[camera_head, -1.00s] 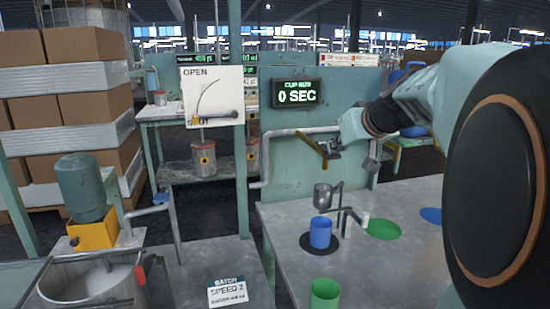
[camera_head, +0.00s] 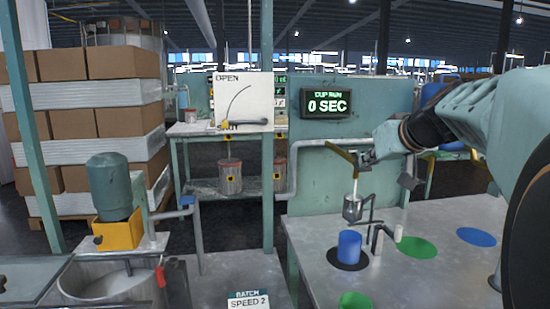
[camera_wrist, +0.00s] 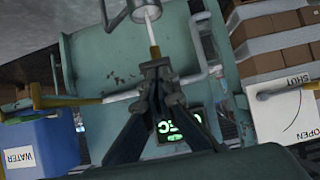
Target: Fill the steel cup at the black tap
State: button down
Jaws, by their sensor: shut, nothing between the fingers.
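The wrist view also shows the stream (camera_wrist: 150,32) and the cup (camera_wrist: 145,12). My gripper (camera_wrist: 157,66) is shut and empty, close to the yellow lever and just above the cup; I cannot tell whether it touches the lever. The tap's outlet is largely hidden behind my gripper.
A display (camera_head: 325,104) reads "CUP RUN 0 SEC". A board (camera_head: 244,101) marked OPEN carries a lever. A green beaker (camera_head: 356,301) stands at the table's front.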

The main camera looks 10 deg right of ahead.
jog(key=shift+r, duration=0.1)
jog(key=shift+r+p, duration=0.45)
jog(key=shift+r, duration=0.25)
